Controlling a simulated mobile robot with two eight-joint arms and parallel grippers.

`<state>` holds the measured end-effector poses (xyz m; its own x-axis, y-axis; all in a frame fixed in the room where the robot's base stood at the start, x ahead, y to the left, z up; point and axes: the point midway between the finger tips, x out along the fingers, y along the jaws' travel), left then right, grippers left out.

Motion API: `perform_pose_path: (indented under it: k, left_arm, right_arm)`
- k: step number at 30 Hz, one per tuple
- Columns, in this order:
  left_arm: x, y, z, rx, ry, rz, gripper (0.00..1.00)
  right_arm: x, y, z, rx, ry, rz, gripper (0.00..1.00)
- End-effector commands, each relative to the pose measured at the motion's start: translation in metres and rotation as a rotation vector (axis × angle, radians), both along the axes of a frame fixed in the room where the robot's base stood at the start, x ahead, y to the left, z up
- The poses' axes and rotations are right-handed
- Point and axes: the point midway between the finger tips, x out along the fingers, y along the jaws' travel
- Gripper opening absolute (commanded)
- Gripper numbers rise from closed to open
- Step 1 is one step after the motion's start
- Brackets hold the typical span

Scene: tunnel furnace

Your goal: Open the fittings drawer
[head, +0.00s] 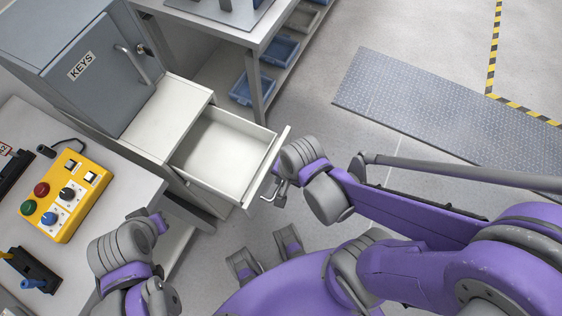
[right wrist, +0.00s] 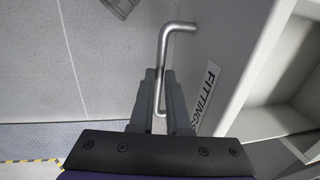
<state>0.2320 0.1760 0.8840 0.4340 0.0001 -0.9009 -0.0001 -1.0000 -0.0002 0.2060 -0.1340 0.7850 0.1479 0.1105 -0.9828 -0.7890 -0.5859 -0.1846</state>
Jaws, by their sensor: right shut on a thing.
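The fittings drawer (head: 262,172) stands pulled out of its white cabinet (head: 168,118), and its visible inside is empty. Its front carries a FITTINGS label (right wrist: 207,90) in the right wrist view. My right gripper (head: 279,188) is at the drawer's metal bar handle (head: 268,198). In the right wrist view the handle (right wrist: 178,27) runs between the fingers of the right gripper (right wrist: 161,88), which is shut on it. My left gripper (head: 158,222) is low at the left, beside the table and away from the drawer; its fingers are not clear.
A grey KEYS cabinet (head: 95,75) with a padlock stands left of the drawer. A yellow button box (head: 66,195) sits on the left table (head: 125,185). A shelf with blue bins (head: 253,86) is behind. The floor right of the drawer is clear up to a metal ramp plate (head: 430,100).

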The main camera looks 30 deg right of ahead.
Motion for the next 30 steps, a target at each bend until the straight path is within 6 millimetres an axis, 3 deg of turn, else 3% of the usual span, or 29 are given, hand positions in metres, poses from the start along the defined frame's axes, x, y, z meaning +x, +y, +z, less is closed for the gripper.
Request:
perform_pose_path:
  k: [1, 6, 17, 30]
  left_arm:
    - [0.000, 0.000, 0.000, 0.000, 0.000, 0.000, 0.00]
    - [0.000, 0.000, 0.000, 0.000, 0.000, 0.000, 0.00]
    - [0.001, 0.000, 0.003, 0.000, -0.001, 0.000, 0.00]
    - [0.012, 0.000, 0.046, 0.000, -0.023, 0.000, 0.00]
  right_arm:
    - [0.001, 0.000, 0.000, 0.000, -0.001, 0.000, 0.18]
    - [0.001, 0.000, 0.000, 0.000, -0.001, 0.000, 0.45]
    - [0.000, 0.000, 0.006, 0.000, -0.001, 0.000, 0.45]
    - [-0.010, -0.008, 0.078, 0.000, -0.003, -0.001, 0.45]
